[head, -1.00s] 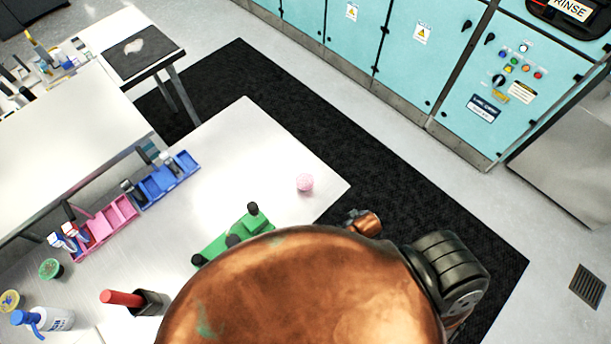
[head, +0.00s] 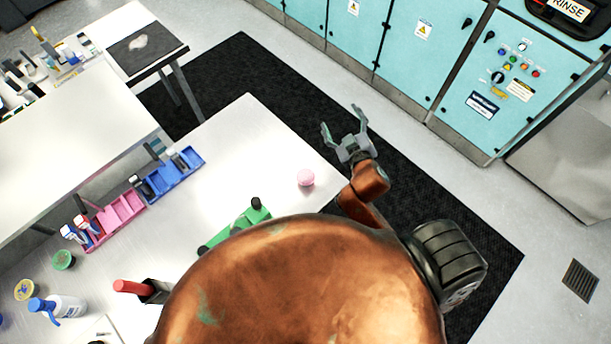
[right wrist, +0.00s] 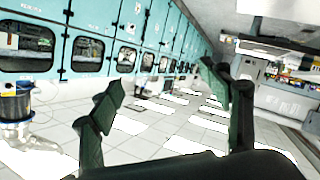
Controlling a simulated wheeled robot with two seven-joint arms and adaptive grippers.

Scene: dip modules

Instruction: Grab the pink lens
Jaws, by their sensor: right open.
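The pink lens (head: 306,178) is a small round pink thing on the white table (head: 262,140), near the table's right corner. My right gripper (head: 343,122) is open and empty. In the head view it shows above and to the right of the lens, apart from it and over the dark mat. In the right wrist view its two dark fingers (right wrist: 165,100) are spread with nothing between them, and the lens is not seen there. My left gripper is not in view.
A green holder (head: 238,226) stands left of the lens. Blue (head: 172,178) and pink (head: 120,212) bins line the table's left edge. A red-handled tool (head: 130,287) and a spray bottle (head: 62,306) are at lower left. The table around the lens is clear.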

